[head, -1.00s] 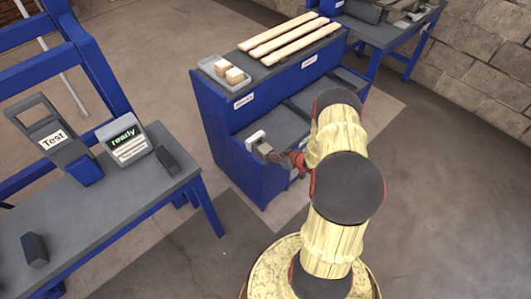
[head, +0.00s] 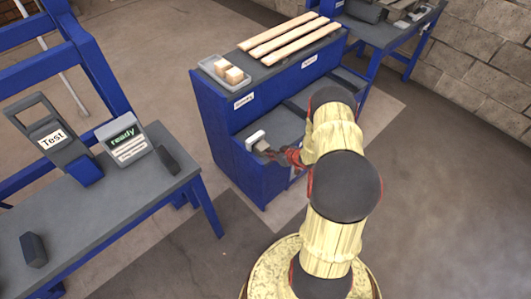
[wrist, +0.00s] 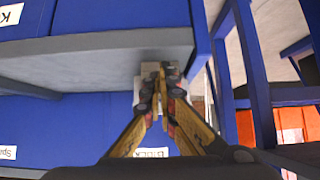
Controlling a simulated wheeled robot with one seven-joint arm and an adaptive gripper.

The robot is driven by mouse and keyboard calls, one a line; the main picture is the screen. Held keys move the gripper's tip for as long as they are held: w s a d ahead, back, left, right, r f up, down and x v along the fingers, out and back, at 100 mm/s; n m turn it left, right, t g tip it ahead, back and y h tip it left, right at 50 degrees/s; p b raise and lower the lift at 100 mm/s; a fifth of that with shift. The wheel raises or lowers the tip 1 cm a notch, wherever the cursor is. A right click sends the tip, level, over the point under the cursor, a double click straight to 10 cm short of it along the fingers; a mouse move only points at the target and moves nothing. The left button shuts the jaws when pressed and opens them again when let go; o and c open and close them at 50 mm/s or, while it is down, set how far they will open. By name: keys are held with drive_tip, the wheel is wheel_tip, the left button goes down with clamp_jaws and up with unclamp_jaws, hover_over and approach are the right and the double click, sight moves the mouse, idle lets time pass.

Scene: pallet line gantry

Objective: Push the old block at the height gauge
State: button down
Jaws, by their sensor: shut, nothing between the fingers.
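In the head view the white height gauge (head: 255,136) stands on the lower grey shelf at the left end of the blue cabinet. The small tan old block (head: 262,146) is at its near side, close to or touching it; I cannot tell which. My gripper (head: 272,153) is shut and empty, its red-and-dark fingers reaching in from the right right up to the block. In the wrist view my gripper (wrist: 164,70) has its fingertips together against a pale block (wrist: 150,70) at the shelf edge. The fingers hide most of the block there.
A grey tray (head: 207,63) with light wood blocks and several wood slats (head: 290,37) lie on the cabinet top. The bench (head: 110,215) at the left carries a Test device (head: 52,138) and a screen (head: 122,140) reading "ready". Floor between bench and cabinet is free.

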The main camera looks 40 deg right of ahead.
drive_tip(key=shift+w+a, duration=0.15)
drive_tip(key=shift+w, duration=1.05)
drive_tip(key=s+p, duration=0.1)
drive_tip(key=s, duration=0.5)
drive_tip(key=shift+d, duration=0.25)
drive_tip(key=shift+p, duration=0.3)
drive_tip(key=s+r+p, duration=0.4)
drive_tip(key=r+p, duration=0.4)
drive_tip(key=r, duration=0.2)
drive_tip(key=shift+d+p, duration=0.15)
drive_tip(key=shift+p, duration=0.2)
idle(0.6)
